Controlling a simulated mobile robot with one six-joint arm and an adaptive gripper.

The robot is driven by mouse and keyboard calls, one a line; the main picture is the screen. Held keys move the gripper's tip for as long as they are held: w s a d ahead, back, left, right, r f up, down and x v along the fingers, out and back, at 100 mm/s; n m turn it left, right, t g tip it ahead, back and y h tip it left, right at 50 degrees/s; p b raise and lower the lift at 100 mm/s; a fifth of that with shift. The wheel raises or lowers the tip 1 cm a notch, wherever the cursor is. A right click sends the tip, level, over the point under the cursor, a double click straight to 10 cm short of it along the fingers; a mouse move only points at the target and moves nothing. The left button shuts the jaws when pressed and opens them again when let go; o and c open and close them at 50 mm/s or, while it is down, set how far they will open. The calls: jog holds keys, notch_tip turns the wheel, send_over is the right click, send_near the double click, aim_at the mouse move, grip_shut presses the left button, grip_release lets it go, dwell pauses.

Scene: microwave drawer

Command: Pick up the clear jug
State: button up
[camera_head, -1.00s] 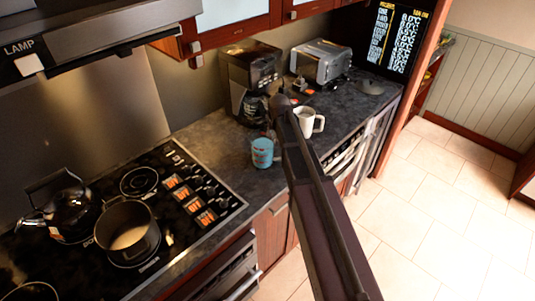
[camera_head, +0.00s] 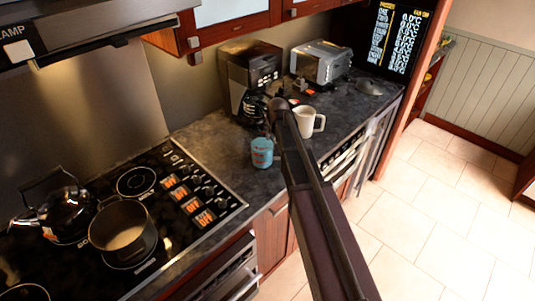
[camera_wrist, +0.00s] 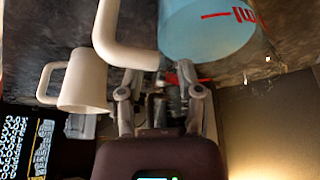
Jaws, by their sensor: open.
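The clear jug (camera_head: 262,153) stands upright on the dark counter near its front edge, right of the hob. It looks filled with blue and has red markings. In the wrist view the jug (camera_wrist: 207,32) fills the top, its blue side and red lettering cut off by the frame. A pale curved bar beside it (camera_wrist: 112,40) looks like its handle. My gripper (camera_wrist: 160,80) is open and empty, its fingertips just below the jug and pale bar in the picture. I cannot tell whether they touch. In the head view my arm mostly hides the gripper.
A white mug (camera_head: 305,122) stands right of the jug, behind my arm; a coffee maker (camera_head: 250,75) and toaster (camera_head: 320,62) stand behind. The hob at left holds a pot (camera_head: 122,230) and a kettle (camera_head: 60,208). Counter between hob and jug is clear.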

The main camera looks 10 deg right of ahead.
jog(key=shift+b+x, duration=0.65)
jog(key=shift+x, duration=0.4)
grip_shut()
